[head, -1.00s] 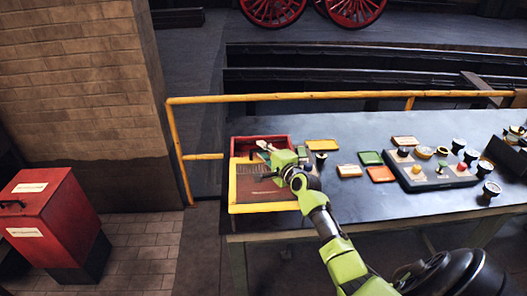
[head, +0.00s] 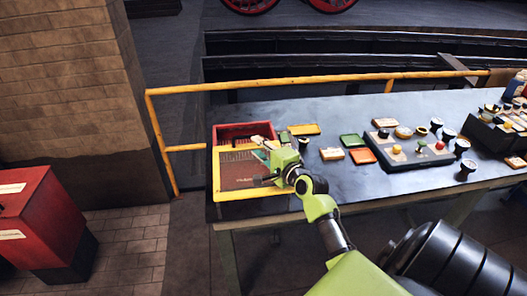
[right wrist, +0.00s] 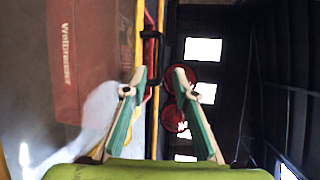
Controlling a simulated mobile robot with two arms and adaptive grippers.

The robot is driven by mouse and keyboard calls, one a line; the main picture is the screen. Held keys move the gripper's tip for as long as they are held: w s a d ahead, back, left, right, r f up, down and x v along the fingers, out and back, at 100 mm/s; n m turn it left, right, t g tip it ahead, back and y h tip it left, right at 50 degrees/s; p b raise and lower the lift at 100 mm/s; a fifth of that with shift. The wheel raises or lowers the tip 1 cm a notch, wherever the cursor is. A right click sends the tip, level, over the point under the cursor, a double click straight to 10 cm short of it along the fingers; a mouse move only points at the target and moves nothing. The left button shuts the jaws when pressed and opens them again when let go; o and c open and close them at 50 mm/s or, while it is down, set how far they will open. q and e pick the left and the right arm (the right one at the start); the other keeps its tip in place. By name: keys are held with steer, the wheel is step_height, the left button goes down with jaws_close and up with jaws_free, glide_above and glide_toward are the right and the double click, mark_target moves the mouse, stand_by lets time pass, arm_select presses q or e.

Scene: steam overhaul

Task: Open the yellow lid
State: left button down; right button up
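The yellow lid (head: 214,178) shows in the head view as a yellow-edged frame around a brown panel, at the left end of the dark table. It sits against a red box (head: 218,131); I cannot tell how far it is raised. My right gripper (head: 260,163) is over the right part of the lid and hides some of it. In the right wrist view its two pale and green fingers (right wrist: 160,72) are apart with nothing between them. I cannot tell whether it touches the lid. My left gripper is not in view.
Small plates, including a green one (head: 355,140), and a switch panel (head: 400,157) with knobs lie on the table (head: 335,197) to the right. A yellow railing (head: 225,86) runs behind. A red cabinet (head: 40,215) stands on the floor at left.

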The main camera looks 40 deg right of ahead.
steer(key=shift+v, duration=1.45)
